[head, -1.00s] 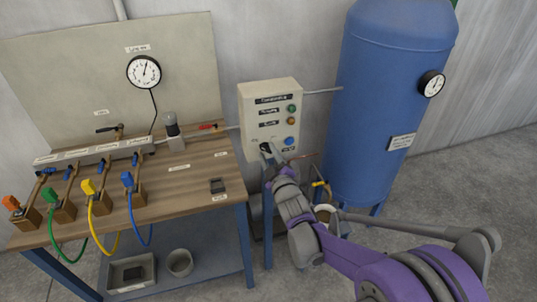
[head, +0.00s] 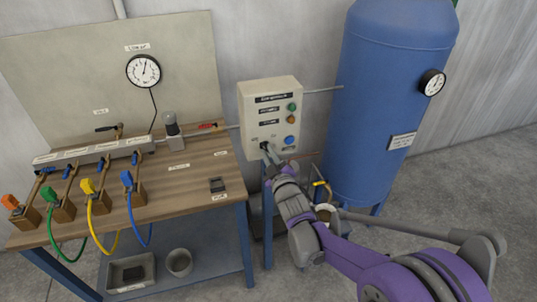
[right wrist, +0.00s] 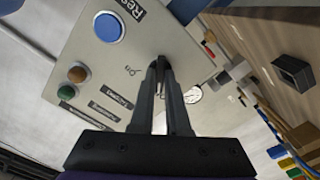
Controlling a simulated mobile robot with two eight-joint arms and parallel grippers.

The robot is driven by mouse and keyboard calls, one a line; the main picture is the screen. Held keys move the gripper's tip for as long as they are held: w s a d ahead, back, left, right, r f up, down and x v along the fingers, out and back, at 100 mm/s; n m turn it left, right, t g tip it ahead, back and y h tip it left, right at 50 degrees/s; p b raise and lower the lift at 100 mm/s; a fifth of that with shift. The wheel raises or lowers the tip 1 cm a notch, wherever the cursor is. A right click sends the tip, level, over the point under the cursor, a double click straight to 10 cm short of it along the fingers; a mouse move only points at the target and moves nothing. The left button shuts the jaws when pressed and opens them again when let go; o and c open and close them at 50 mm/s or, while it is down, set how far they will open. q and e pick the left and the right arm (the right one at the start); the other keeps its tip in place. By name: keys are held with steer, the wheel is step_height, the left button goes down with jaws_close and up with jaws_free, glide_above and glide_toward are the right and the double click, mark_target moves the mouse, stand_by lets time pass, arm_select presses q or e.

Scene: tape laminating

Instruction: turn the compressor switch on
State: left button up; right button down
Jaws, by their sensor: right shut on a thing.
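The compressor control box (head: 270,118) is a cream panel with a green, an orange and a blue button, standing beside the bench. The blue button (head: 290,140) also shows large in the right wrist view (right wrist: 109,28). My right gripper (head: 266,149) is at the lower left of the panel face. In the right wrist view its fingers (right wrist: 163,66) are closed together on the dark switch knob (right wrist: 161,62), which is mostly hidden between the fingertips. My left gripper is not in view.
A blue tank (head: 390,100) with a gauge stands right of the box. The wooden bench (head: 185,200) on the left holds valves and coloured hoses. A grey bin (head: 131,272) sits on its lower shelf. Open floor lies at the right.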

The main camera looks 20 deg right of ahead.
steer(key=shift+m+b, duration=2.2)
steer(key=shift+m, duration=6)
steer(key=c, duration=0.9)
jaws_free()
